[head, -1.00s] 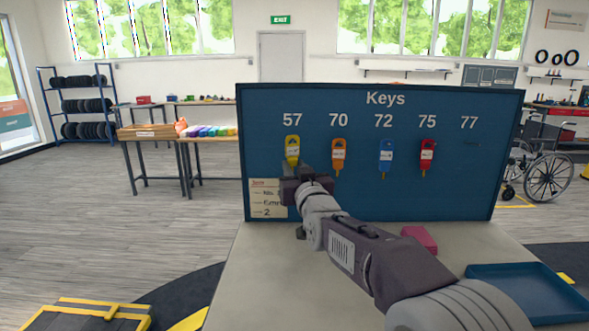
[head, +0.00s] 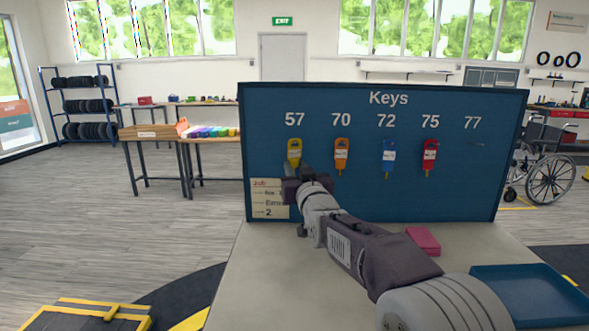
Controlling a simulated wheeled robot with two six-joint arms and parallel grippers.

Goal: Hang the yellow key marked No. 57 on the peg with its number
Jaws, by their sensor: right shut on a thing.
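The yellow key (head: 294,150) is upright against the blue key board (head: 380,207), just below the printed number 57. My right gripper (head: 296,171) is at the key's lower end and shut on it. The gripper hides the bottom of the key. I cannot tell whether the peg under 57 passes through the key's hole. My left gripper is not in view.
Orange (head: 341,155), blue (head: 388,157) and red (head: 430,155) keys hang under 70, 72 and 75. The peg (head: 475,144) under 77 is bare. A job card (head: 269,199) is beside my gripper. A pink block (head: 424,240) and a blue tray (head: 530,292) lie on the table.

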